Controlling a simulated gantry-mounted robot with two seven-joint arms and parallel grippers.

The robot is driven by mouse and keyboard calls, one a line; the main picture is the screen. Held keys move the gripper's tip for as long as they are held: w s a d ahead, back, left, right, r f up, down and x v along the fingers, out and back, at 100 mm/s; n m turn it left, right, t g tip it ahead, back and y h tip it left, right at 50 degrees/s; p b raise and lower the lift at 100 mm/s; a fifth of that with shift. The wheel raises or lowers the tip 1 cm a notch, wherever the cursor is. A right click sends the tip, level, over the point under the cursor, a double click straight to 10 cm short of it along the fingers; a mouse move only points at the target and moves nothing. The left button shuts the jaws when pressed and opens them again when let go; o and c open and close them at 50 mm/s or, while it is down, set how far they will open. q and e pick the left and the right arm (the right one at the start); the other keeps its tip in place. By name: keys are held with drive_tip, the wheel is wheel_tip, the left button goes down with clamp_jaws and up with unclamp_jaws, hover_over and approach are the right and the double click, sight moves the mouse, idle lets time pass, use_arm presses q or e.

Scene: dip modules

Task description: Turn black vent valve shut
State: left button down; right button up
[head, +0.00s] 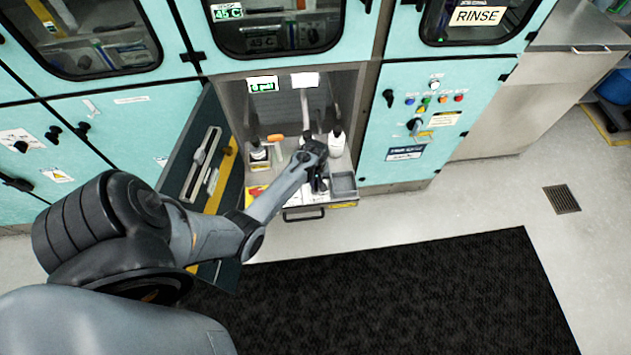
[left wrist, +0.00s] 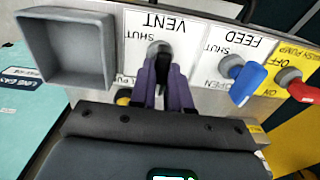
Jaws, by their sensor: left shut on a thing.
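The black vent valve (left wrist: 162,66) shows in the left wrist view under the upside-down word VENT. Its handle lies between the two purple fingers of my left gripper (left wrist: 160,62), which is shut on it. The SHUT label (left wrist: 137,35) is at the left of the valve's grey hub. The lower label beside it is partly hidden by the finger and gripper body. In the head view my left gripper (head: 318,180) reaches down to the pulled-out drawer panel, and the arm and gripper hide the valve there. My right gripper is not in view.
To the right of the vent valve are a blue feed valve (left wrist: 243,76) and a red-handled pump valve (left wrist: 299,88). A grey empty tray (left wrist: 66,48) is at the left. In the head view, bottles (head: 336,143) stand behind my gripper and an open door (head: 200,165) is at left.

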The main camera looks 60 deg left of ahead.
use_arm(q)
drive_tip(key=m+p, duration=0.2)
drive_tip(key=m, duration=0.1)
drive_tip(key=shift+r, duration=0.2)
drive_tip(key=m+p, duration=0.2)
drive_tip(key=m, duration=0.2)
drive_tip(key=shift+f+m+p, duration=0.1)
drive_tip(key=shift+m+p, duration=0.2)
drive_tip(key=shift+p, duration=0.05)
drive_tip(key=m, duration=0.2)
drive_tip(key=shift+m+p, duration=0.3)
drive_tip(key=shift+p, duration=0.1)
drive_tip(key=m, duration=0.2)
drive_tip(key=shift+m, duration=0.4)
drive_tip(key=m, duration=0.4)
drive_tip(key=shift+f+m, duration=0.1)
drive_tip(key=shift+m, duration=0.2)
drive_tip(key=c, duration=1.1)
unclamp_jaws()
